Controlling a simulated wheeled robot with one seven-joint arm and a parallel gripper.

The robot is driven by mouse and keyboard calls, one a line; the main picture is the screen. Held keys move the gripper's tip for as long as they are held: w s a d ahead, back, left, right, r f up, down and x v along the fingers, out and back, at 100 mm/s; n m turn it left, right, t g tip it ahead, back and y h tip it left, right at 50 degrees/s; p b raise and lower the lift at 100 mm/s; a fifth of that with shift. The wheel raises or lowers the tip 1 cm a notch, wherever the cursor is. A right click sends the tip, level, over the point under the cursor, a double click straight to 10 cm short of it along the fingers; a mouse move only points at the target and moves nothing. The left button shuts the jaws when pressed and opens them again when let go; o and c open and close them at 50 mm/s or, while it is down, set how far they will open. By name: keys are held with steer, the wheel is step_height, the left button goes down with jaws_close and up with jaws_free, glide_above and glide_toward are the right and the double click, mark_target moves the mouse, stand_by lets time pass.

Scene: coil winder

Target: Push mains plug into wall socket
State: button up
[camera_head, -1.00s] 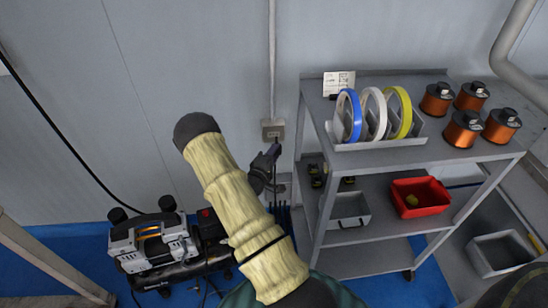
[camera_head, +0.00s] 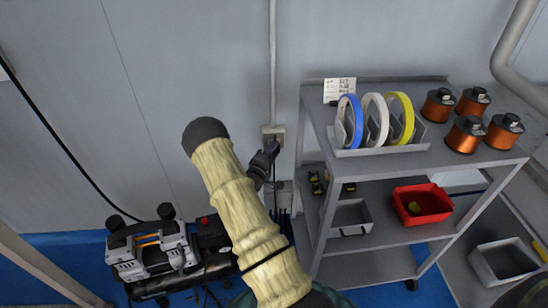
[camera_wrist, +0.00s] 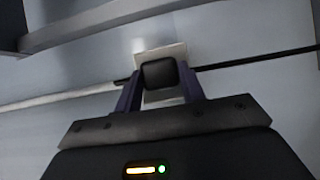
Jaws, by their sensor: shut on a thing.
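The pale wall socket (camera_head: 268,131) is a small box at the lower end of a vertical conduit on the grey wall. My gripper (camera_head: 274,147) is right at its lower edge in the head view. In the wrist view my gripper (camera_wrist: 160,82) is shut on the black mains plug (camera_wrist: 160,74), one purple finger on each side. The socket's cream plate (camera_wrist: 168,50) shows directly behind the plug, which covers its middle. The plug's pins are hidden, so I cannot tell whether they are in the socket.
A grey shelf cart (camera_head: 440,160) stands close on the right, with tape rolls (camera_head: 375,118) and copper wire spools (camera_head: 467,132) on top. A compressor (camera_head: 150,250) sits on the blue floor at lower left. The wall left of the socket is mostly bare.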

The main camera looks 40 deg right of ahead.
steer(key=shift+w+d, duration=0.4)
steer(key=shift+w, duration=0.2)
stand_by(0.6)
steer(key=shift+a, duration=0.1)
steer(key=shift+s, duration=0.1)
stand_by(0.5)
steer(key=shift+w+d, duration=0.45)
steer(key=shift+w, duration=0.1)
stand_by(0.6)
steer(key=o, duration=1)
